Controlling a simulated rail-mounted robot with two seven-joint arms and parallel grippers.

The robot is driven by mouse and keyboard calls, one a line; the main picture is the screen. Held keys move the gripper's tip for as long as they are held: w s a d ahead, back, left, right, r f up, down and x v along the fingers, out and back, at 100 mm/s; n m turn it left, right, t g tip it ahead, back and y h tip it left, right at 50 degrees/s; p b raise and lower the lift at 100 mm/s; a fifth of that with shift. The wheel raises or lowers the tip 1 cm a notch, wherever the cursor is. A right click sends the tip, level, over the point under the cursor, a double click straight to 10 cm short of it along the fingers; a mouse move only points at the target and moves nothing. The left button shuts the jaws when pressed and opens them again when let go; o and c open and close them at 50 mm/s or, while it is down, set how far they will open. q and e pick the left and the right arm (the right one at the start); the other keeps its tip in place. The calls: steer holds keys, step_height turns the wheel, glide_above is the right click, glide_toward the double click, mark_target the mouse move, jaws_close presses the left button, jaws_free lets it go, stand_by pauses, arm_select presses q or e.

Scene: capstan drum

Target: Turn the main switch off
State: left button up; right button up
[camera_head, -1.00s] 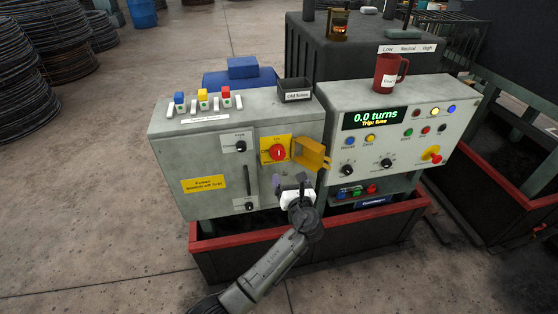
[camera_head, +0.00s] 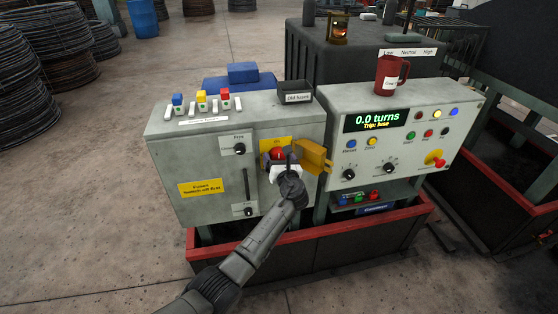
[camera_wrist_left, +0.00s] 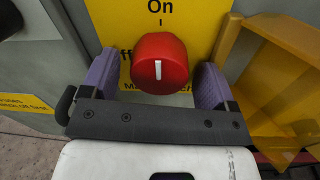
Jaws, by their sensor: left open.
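The main switch is a red round knob (camera_head: 278,153) on a yellow plate (camera_wrist_left: 110,20) on the grey cabinet's front. In the left wrist view the knob (camera_wrist_left: 160,62) has an upright white mark in line with the tick under "On"; the "Off" label at its left is partly hidden. My left gripper (camera_head: 279,160) is open, with one purple-padded finger on each side of the knob. A gap shows at least on the left; contact on the right is hard to tell. My right gripper is not in view.
A yellow hinged cover (camera_head: 314,157) stands swung open close to the right of my left gripper. A lever slot (camera_head: 246,185) and black knobs lie to the left. The control panel (camera_head: 400,150) at right reads "0.0 turns" and "Trip: fuse".

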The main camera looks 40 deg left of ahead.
arm_select(q)
steer(key=c, duration=0.9)
